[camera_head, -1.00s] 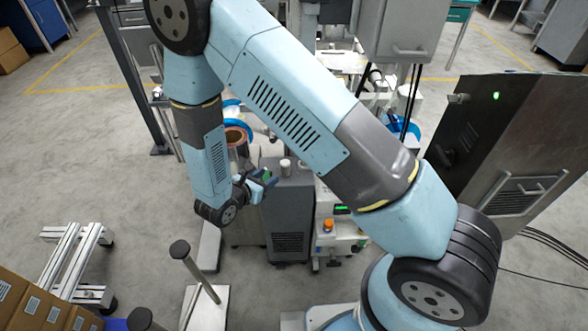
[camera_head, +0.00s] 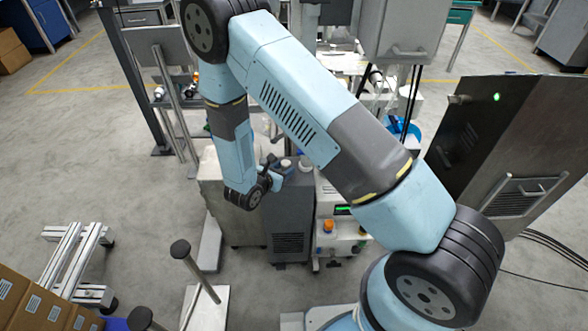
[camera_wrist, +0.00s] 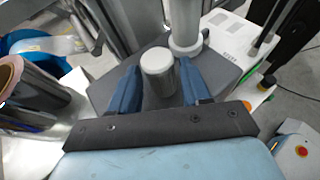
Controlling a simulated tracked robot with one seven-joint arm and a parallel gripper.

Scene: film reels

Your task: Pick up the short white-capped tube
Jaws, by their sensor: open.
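The short white-capped tube (camera_wrist: 158,64) stands upright on the dark grey top of a cabinet in the wrist view, its round pale cap facing the camera. My gripper (camera_wrist: 158,74) is open, with one blue finger to the left of the tube and one to the right. Gaps show between the tube and both fingers, so nothing is held. How far down the tube the fingertips reach is hard to tell. In the head view my gripper (camera_head: 272,163) is at the cabinet's top, beside a small pale cap (camera_head: 286,163).
A taller pale post with a wide collar (camera_wrist: 185,45) stands just beyond the tube. The grey cabinet (camera_head: 290,215) is below my gripper. A white machine (camera_wrist: 228,35) stands at right.

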